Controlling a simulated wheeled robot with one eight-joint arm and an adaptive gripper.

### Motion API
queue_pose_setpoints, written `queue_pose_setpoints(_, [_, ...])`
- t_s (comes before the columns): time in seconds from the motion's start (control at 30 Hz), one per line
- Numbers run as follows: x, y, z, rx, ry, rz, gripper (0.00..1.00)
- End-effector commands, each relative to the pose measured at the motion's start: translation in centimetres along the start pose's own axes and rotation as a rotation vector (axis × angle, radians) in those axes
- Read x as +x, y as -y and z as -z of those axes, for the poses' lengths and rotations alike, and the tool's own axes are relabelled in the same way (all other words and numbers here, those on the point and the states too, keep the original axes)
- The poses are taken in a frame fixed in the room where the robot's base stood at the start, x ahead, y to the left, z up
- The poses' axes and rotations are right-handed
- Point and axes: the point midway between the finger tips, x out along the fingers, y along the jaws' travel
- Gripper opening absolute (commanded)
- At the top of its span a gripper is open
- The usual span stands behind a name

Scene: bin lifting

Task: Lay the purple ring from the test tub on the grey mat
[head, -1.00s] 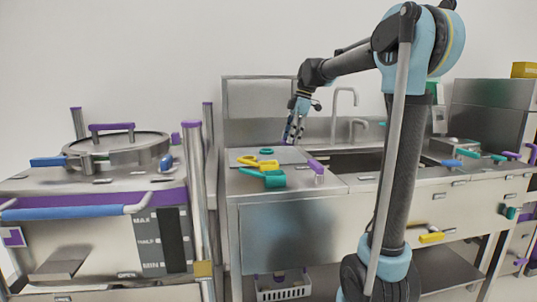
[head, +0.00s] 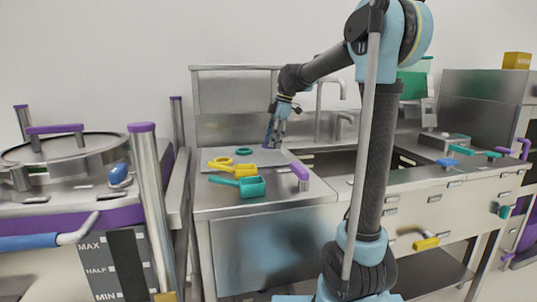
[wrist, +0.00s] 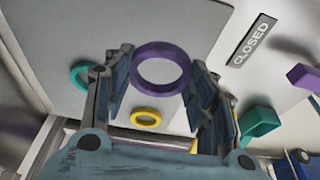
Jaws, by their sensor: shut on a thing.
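The purple ring (wrist: 160,52) is held between the two fingers of my gripper (wrist: 160,80) in the wrist view. The fingers press on its left and right sides. In the head view my gripper (head: 273,132) is above the counter, behind and to the right of the teal ring; the purple ring there is small and mostly hidden by the fingers. The grey mat (head: 218,154) looks like the flat grey sheet on the counter. A teal ring (head: 244,151) lies on it. I cannot tell which vessel is the test tub.
A yellow scoop (head: 222,165) and a teal scoop (head: 250,187) lie near the counter front. A purple-topped post (head: 300,172) stands to their right. The sink (head: 335,165) and tap (head: 345,85) are right of the gripper. A yellow ring (wrist: 146,117) shows in the wrist view.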

Motion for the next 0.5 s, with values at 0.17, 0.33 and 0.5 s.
queue_pose_setpoints(0.17, [1.2,-0.1,-0.1,-0.003,0.0,0.001,0.36])
queue_pose_setpoints(0.33, [2.8,0.0,-0.4,-0.004,0.0,0.001,0.36])
queue_pose_setpoints(0.5, [4.8,0.0,-0.9,-0.005,0.0,0.001,0.36])
